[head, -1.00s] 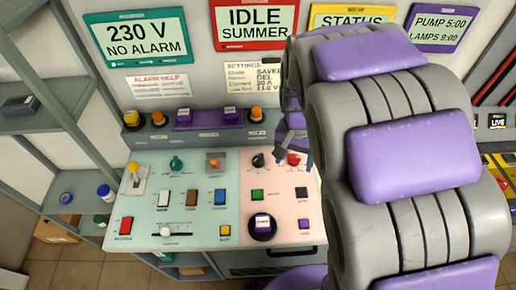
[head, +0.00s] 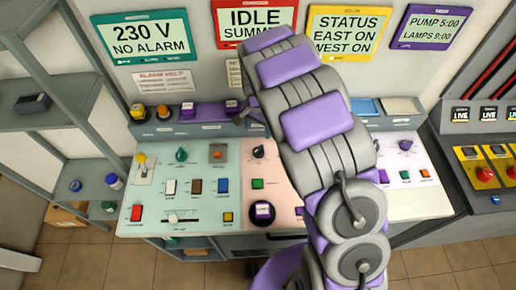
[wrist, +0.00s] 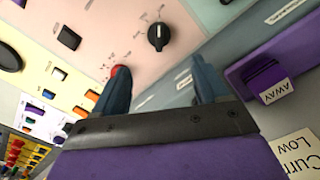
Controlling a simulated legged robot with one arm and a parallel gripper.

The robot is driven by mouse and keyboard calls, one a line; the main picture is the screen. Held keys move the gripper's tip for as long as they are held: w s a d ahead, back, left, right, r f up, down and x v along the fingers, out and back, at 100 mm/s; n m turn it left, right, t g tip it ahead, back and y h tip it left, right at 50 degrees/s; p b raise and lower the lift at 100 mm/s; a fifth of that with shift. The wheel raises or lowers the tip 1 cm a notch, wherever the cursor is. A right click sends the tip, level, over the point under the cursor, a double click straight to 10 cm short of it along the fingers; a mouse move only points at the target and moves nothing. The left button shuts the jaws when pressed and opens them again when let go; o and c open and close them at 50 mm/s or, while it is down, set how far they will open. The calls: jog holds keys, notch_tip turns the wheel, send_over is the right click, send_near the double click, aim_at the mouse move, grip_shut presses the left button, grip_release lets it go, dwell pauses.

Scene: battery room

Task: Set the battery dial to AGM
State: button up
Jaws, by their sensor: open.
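A black dial (head: 258,152) sits on the pink panel, left of my arm in the head view. It also shows in the wrist view (wrist: 158,34), beyond my fingertips and apart from them. Small labels ring it, too small to read, so I cannot tell its setting or confirm it is the battery dial. A red knob (wrist: 117,71) is partly hidden behind my left finger in the wrist view; my arm covers it in the head view. My gripper (wrist: 160,76) is open, with nothing between its two blue-grey fingers. In the head view, my arm hides most of it.
A purple switch block marked AWAY (wrist: 266,80) is close on the right in the wrist view. The teal panel (head: 158,200) left of the pink one carries several switches and a slider (head: 172,218). A yellow panel (head: 490,165) with red buttons stands at far right.

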aim_at(258, 149)
notch_tip(258, 149, down, 14)
jog(key=shift+r, duration=0.25)
jog(key=shift+c, duration=0.3)
jog(key=c, duration=1)
